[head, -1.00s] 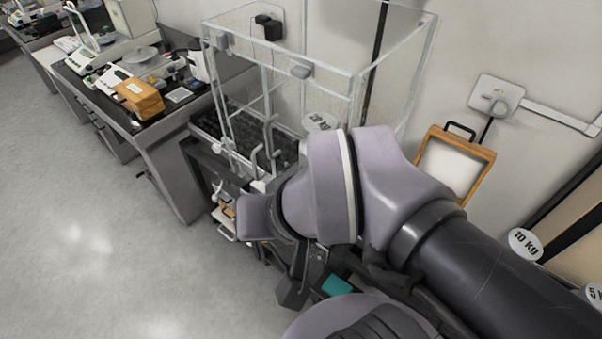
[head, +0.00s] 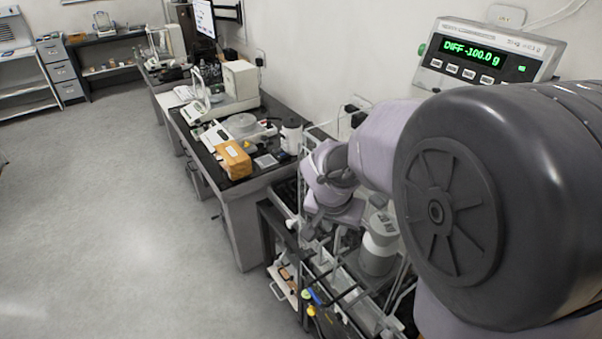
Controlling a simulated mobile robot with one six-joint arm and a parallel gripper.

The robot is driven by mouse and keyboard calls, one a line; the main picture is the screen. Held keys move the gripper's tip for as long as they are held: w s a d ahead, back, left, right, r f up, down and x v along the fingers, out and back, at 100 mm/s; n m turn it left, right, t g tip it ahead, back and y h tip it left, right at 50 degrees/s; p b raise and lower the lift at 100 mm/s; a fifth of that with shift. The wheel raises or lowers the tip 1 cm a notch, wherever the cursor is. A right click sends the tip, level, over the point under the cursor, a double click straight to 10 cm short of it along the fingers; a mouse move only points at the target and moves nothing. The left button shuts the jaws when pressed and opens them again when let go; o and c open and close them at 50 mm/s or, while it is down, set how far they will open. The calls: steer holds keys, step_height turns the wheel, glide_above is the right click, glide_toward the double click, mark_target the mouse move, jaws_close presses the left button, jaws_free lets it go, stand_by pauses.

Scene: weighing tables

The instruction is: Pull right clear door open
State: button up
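The clear-walled enclosure is mostly hidden behind my arm in the head view. Only thin pale edges, which seem to be part of its frame, show around my lavender arm links. I cannot make out the right clear door or its handle, nor tell whether it is open or shut. My arm reaches from the right foreground across to the enclosure area. My gripper cannot be made out; the arm links cover the place where it would be.
A scale display (head: 476,60) reading "DIFF -100.0 g" is at the upper right. A bench (head: 243,205) left of the enclosure holds an orange-brown block (head: 234,160), a balance (head: 240,85) and other instruments. Grey floor (head: 110,220) at the left is clear.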

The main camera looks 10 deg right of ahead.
mark_target(337, 238)
steer(key=b+x, duration=0.2)
steer(key=x, duration=0.9)
jaws_close()
stand_by(1.0)
